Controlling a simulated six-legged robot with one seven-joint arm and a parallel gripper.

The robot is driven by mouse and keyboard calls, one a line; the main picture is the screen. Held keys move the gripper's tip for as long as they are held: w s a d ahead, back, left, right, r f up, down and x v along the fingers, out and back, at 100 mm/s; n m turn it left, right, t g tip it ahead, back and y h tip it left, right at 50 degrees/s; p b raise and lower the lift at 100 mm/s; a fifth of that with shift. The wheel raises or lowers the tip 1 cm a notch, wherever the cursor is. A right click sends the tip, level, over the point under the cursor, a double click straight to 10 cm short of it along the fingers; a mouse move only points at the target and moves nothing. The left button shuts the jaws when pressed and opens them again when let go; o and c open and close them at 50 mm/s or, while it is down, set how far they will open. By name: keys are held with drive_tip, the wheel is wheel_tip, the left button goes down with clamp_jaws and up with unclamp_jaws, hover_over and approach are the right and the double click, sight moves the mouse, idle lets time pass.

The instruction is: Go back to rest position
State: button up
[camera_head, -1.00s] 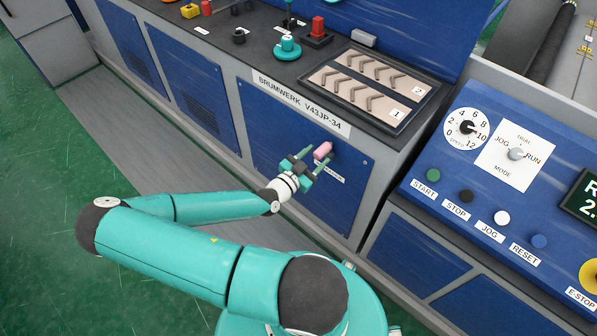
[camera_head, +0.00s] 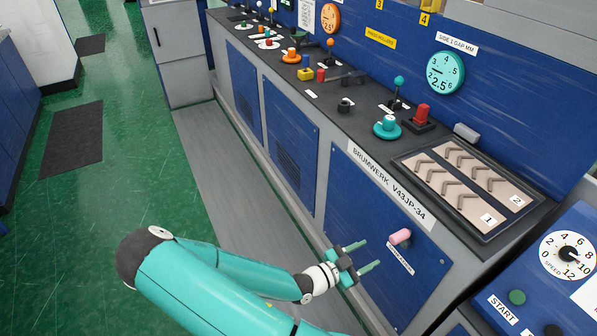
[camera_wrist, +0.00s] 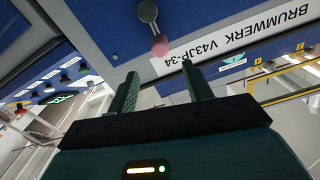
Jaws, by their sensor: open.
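My gripper (camera_head: 366,257) is open and empty, in front of the blue lower panel of the machine labelled BRUMWERK V43JP-34. In the head view a pink knob (camera_head: 400,236) sticks out of that panel, just right of and above my fingertips, apart from them. In the wrist view my two green fingers (camera_wrist: 158,90) are spread with nothing between them. There the pink knob (camera_wrist: 160,46) on its grey mount lies beyond the fingertips. The white name label (camera_wrist: 235,55) runs across behind the fingers.
The dark console top holds a teal knob (camera_head: 386,126), a red button (camera_head: 421,115) and a chevron panel (camera_head: 465,185). A control panel with a START button (camera_head: 517,297) is at the lower right. Green floor (camera_head: 130,190) is open at the left, with a dark mat (camera_head: 72,139).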

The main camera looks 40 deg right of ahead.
drive_tip(key=w+a+r+m+y, duration=0.2)
drive_tip(key=a+r+m+y, duration=0.15)
drive_tip(key=a+m, duration=0.4)
drive_tip(key=w+a+r+m+g+y, duration=0.15)
drive_tip(key=a+m+y, duration=0.25)
drive_tip(key=m, duration=0.7)
drive_tip(key=w+a+r+m+t+y, duration=0.1)
drive_tip(key=w+a+r+m+y, duration=0.25)
drive_tip(key=m, duration=0.65)
drive_tip(key=s+a+r+m+t+y, duration=0.1)
drive_tip(key=a+r+m+t+y, duration=0.1)
drive_tip(key=a+r+m, duration=0.3)
drive_tip(key=s+a+r+m+t+y, duration=0.1)
drive_tip(key=a+r+m+t, duration=0.3)
drive_tip(key=r+m, duration=0.5)
drive_tip(key=s+a+r+m+t+y, duration=0.1)
drive_tip(key=a+r+m+t+y, duration=0.2)
drive_tip(key=a+r+m, duration=0.3)
wheel_tip(320, 180, up, 4)
drive_tip(key=shift+a+r+m+y, duration=0.3)
drive_tip(key=shift+m+y, duration=0.1)
drive_tip(key=shift+m, duration=0.35)
drive_tip(key=shift+c, duration=0.4)
